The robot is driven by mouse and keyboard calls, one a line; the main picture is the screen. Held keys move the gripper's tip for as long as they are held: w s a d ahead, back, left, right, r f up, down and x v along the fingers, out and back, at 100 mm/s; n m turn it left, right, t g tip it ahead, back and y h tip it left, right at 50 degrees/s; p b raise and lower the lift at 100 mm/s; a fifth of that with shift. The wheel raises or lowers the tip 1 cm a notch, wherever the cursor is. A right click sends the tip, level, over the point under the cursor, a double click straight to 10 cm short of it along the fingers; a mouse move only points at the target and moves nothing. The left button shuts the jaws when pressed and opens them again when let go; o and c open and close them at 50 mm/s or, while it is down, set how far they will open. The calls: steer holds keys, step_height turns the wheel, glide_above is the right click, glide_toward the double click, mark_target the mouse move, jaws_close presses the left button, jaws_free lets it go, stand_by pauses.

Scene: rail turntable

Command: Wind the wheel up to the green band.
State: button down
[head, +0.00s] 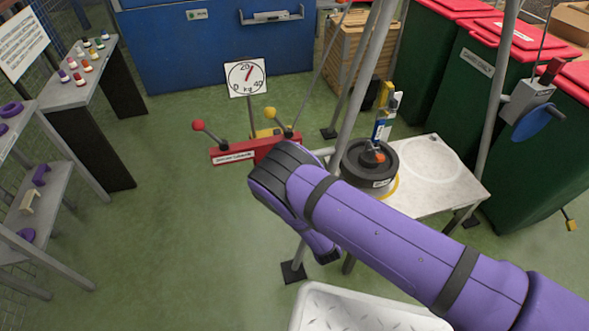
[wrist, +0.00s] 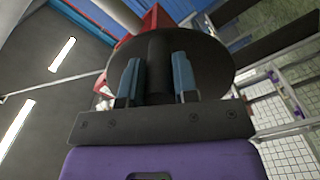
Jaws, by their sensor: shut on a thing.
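In the wrist view a dark round wheel (wrist: 215,68) fills the upper middle. A dark upright handle (wrist: 157,58) stands in front of it. My gripper (wrist: 157,84) has its two blue-grey fingers on either side of this handle and is shut on it. In the head view my purple arm hides the gripper and the wheel. A white dial (head: 246,78) marked 0, 20, 40 and kg stands behind the red labelled box (head: 233,153). Its red needle slants up and right, near 20. I cannot make out a green band.
A black drum-shaped weight (head: 368,165) stands on the pale table (head: 455,185), among grey frame legs. A winch with a blue disc (head: 532,122) hangs at right by the green bins (head: 463,100). A white tray (head: 360,312) lies at the front.

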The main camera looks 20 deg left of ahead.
steer(key=shift+s+a+f+m, duration=0.25)
steer(key=shift+f+m, duration=0.25)
steer(key=shift+m, duration=0.1)
steer(key=shift+s+a+f+m, duration=0.25)
steer(key=shift+f+m, duration=0.2)
steer(key=shift+m, duration=0.15)
steer(key=shift+s+a+f+m, duration=0.3)
steer(key=shift+a+f+m, duration=0.15)
steer(key=shift+m, duration=0.45)
steer(key=shift+s+a+f+m, duration=0.35)
steer(key=shift+a+m, duration=0.2)
steer(key=shift+m, duration=0.35)
steer(key=c, duration=0.7)
jaws_free()
steer(key=shift+w+r, duration=0.1)
steer(key=shift+w, duration=0.05)
steer(key=shift+v, duration=3.95)
